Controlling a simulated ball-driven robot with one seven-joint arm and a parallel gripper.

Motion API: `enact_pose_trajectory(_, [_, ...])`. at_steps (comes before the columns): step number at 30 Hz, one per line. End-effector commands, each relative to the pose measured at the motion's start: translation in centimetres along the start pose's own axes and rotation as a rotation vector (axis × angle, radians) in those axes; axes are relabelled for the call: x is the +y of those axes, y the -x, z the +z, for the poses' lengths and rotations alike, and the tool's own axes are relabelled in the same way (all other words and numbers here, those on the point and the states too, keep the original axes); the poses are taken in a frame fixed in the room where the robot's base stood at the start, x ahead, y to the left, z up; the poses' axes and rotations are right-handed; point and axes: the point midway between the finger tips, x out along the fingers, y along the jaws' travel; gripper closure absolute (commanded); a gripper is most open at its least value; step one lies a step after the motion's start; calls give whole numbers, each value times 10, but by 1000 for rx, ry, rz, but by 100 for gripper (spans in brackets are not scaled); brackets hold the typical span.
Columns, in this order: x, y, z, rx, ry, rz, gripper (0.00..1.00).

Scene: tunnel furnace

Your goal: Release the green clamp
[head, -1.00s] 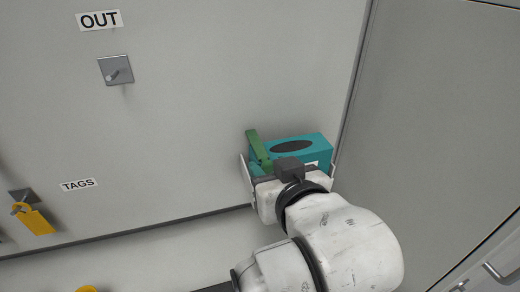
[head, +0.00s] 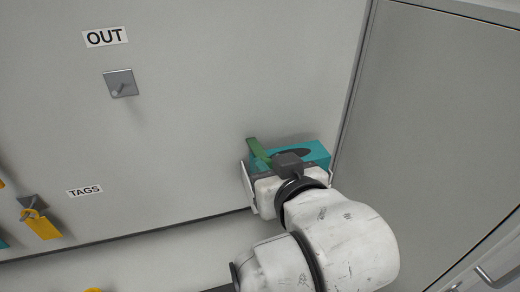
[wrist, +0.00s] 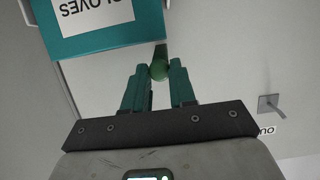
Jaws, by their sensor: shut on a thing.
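The green clamp (head: 257,151) shows in the head view as a slanted green bar just left of the teal box, in front of the grey wall. My gripper (wrist: 160,75) has its teal fingers closed around the rounded green end of the clamp in the wrist view. In the head view my gripper (head: 268,178) is seen from behind, and its fingertips are hidden by the wrist and the clamp. The clamp's lower part and its mount are hidden.
A teal box labelled GLOVES (wrist: 95,20) is close beside my gripper, on its right in the head view (head: 318,152). An OUT hook (head: 120,84) and a TAGS hook with a yellow tag (head: 40,224) are on the wall to the left. A grey panel (head: 440,110) stands at right.

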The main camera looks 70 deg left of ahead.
Motion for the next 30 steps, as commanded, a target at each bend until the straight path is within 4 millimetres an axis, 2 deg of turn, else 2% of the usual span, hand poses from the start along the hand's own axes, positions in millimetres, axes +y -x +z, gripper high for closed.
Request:
enact_pose_trajectory(1, [0, 3, -10, 4, 1, 1, 92])
enact_pose_trajectory(5, [0, 2, -13, 4, 1, 1, 92])
enact_pose_trajectory(10, [0, 2, -30, 5, 1, 2, 92])
enact_pose_trajectory(20, [1, -4, -47, 4, 1, 2, 92])
enact_pose_trajectory(27, [0, -14, -69, 3, 2, 1, 92])
enact_pose_trajectory(30, [0, -16, -73, 3, 0, 1, 92])
